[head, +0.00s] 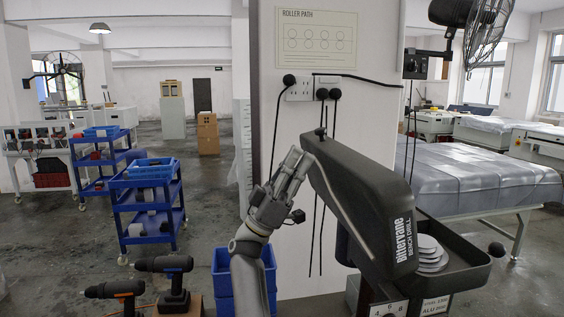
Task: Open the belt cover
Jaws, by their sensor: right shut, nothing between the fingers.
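The belt cover (352,178) is the long dark lid on top of the bench drill, in the middle right of the head view. A small dark knob (320,132) stands up at its far left end. A pale curved edge runs along its left side. I cannot tell whether the cover is lifted at all. My right gripper (296,160) is shut and empty, its fingers pointing up beside the cover's far left end. I cannot tell whether the fingers touch it. My left gripper is out of view.
A dark tray with a stack of pale discs (428,252) is at the drill's right. A white pillar (290,225) with sockets and hanging cables stands behind. A blue cart (147,200) stands further left.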

